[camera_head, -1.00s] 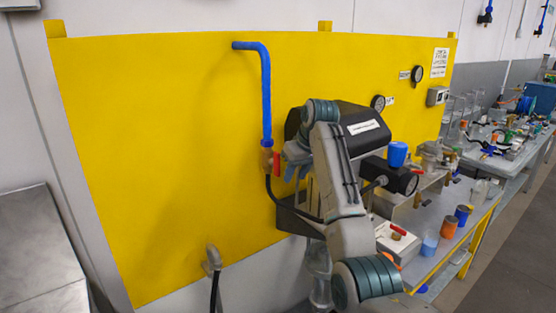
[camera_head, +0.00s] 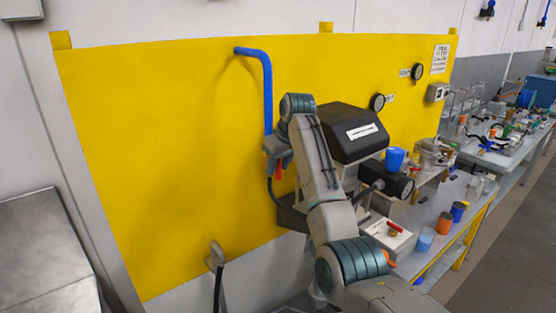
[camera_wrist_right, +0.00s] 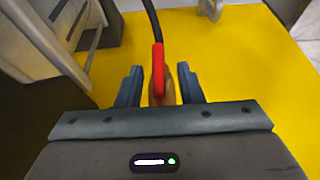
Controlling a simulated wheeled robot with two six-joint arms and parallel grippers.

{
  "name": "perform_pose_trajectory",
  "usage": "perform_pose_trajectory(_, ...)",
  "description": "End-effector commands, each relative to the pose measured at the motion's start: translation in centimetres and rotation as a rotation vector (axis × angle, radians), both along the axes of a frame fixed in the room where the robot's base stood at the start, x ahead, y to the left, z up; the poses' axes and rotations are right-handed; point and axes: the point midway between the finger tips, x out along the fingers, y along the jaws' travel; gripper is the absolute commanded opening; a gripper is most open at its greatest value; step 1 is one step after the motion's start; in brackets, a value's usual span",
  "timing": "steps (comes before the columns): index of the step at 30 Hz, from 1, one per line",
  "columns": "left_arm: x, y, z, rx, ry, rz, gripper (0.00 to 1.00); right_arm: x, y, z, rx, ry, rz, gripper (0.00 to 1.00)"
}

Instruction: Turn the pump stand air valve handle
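The red valve handle (camera_wrist_right: 158,72) sits at the lower end of the blue air pipe (camera_head: 267,95) on the yellow panel. In the right wrist view, my right gripper (camera_wrist_right: 161,88) is open, with its two blue-grey fingers on either side of the handle. Gaps show between the handle and both fingers, so it is not gripped. In the head view, my right gripper (camera_head: 272,160) covers most of the valve body, and only a bit of the red handle (camera_head: 278,173) shows below it. My left gripper is not in view.
A black hose (camera_wrist_right: 152,22) runs from the valve. A black-covered pump unit (camera_head: 345,135) stands right of my right arm, close to it. A bench (camera_head: 455,225) with cups is further right. The yellow panel (camera_head: 170,170) left of the valve is clear.

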Motion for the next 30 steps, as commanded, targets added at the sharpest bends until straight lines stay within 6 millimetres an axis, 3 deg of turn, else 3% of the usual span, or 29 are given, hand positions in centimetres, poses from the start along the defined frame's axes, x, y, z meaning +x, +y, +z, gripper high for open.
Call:
perform_pose_trajectory(12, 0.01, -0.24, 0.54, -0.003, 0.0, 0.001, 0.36, 0.36, 0.27, -1.14, 0.001, -0.001, 0.0, 0.34)
perform_pose_trajectory(13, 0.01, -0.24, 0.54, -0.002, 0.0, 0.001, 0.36, 0.36, 0.27, -1.14, 0.001, -0.001, 0.0, 0.32)
perform_pose_trajectory(18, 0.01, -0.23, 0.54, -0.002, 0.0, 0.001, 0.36, 0.35, 0.27, -1.12, 0.001, -0.001, 0.0, 0.0)
perform_pose_trajectory(30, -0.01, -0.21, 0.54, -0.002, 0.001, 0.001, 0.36, 0.41, 0.15, -1.08, 0.045, 0.031, -0.001, 0.0)
